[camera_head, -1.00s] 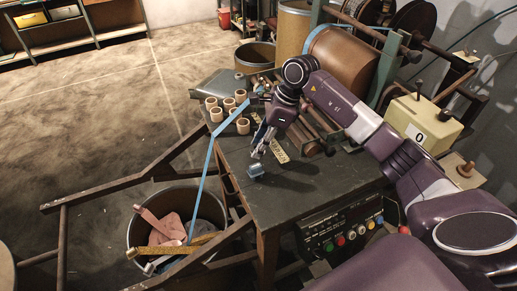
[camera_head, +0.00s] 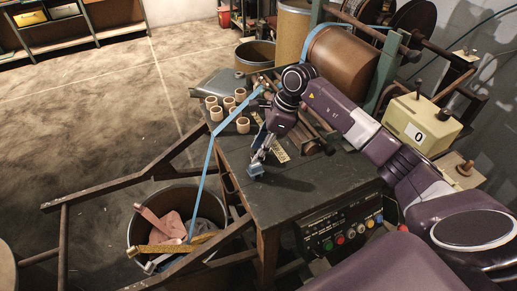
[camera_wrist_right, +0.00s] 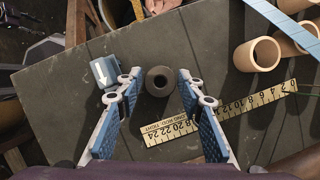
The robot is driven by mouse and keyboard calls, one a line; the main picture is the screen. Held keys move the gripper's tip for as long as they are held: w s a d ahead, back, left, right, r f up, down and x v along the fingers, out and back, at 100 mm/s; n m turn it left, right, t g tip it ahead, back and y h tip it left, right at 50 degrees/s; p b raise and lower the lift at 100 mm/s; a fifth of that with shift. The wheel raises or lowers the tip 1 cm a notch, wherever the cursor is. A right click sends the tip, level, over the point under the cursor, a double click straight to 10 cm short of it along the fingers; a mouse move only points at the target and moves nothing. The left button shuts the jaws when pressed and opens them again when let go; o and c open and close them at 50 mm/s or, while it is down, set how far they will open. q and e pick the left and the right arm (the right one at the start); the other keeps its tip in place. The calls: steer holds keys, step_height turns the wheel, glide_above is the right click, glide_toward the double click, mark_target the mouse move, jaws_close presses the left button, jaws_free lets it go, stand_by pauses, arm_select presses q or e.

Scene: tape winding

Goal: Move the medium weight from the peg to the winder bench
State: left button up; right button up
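A dark round weight with a central hole (camera_wrist_right: 160,81) stands on the winder bench (camera_head: 320,195) in the right wrist view. I take it to be the medium weight; its size against others cannot be judged. My right gripper (camera_wrist_right: 160,86) is open, with one finger on each side of the weight and a small gap visible at both sides. In the head view my right gripper (camera_head: 261,158) points down near the bench's front left corner and largely hides the weight. My left gripper is not in view. I cannot tell which post is the task's peg.
A blue-grey block with a white arrow (camera_wrist_right: 103,72) lies close left of the fingers. A yellow ruler (camera_wrist_right: 215,112) and cardboard cores (camera_wrist_right: 257,54) lie to the right. Blue tape (camera_head: 208,165) runs down to a scrap bin (camera_head: 133,240). The bench's front right is clear.

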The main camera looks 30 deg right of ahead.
steer(key=b+v, duration=0.1)
steer(key=v, duration=1.1)
